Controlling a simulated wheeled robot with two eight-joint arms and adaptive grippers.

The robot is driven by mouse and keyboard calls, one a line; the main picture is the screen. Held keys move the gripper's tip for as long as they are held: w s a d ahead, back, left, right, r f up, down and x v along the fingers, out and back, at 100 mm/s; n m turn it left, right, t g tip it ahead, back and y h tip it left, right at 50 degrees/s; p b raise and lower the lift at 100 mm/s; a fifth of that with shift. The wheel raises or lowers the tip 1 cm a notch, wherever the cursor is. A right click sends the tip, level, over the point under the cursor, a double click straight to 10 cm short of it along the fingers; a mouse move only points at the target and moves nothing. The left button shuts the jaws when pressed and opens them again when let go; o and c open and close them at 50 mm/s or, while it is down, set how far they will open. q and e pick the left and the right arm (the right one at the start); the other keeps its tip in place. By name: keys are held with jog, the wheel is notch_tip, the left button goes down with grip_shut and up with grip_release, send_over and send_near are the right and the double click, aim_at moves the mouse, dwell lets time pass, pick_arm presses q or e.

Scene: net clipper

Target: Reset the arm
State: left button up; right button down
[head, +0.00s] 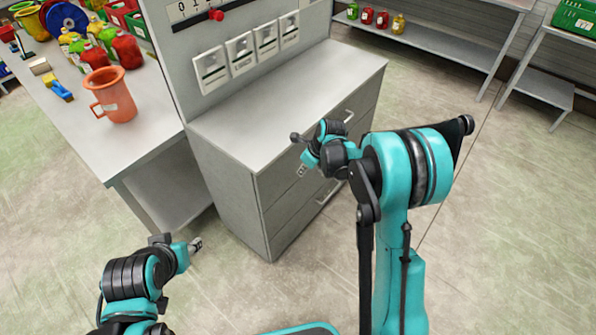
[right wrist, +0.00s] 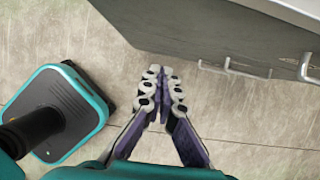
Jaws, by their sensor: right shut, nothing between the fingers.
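My right arm, teal and black, rises at the right of the head view and bends left over the front of the grey drawer cabinet (head: 225,185). Its gripper (head: 298,138) is near the cabinet's front top edge. In the right wrist view the right gripper (right wrist: 161,75) has its fingers together, with nothing between them, above the floor. My left arm is low at the left of the head view. Its gripper (head: 196,244) is over the floor in front of the cabinet; its fingers are too small to tell open or shut.
The cabinet has drawer handles (head: 329,193) on the side near my right arm. A table (head: 75,125) at the left carries an orange jug (head: 112,95) and several bottles. A shelf (head: 430,40) stands at the back. Open floor (head: 500,220) lies to the right.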

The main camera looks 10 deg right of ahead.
jog(key=shift+d+r, duration=0.15)
jog(key=shift+r, duration=0.05)
jog(key=s+r+n+t+h, duration=0.2)
jog(key=s+r+n, duration=1.1)
jog(key=r, duration=0.1)
jog(key=s+d+r+n+t, duration=0.1)
jog(key=s+n, duration=1.4)
jog(key=shift+t+h, duration=0.4)
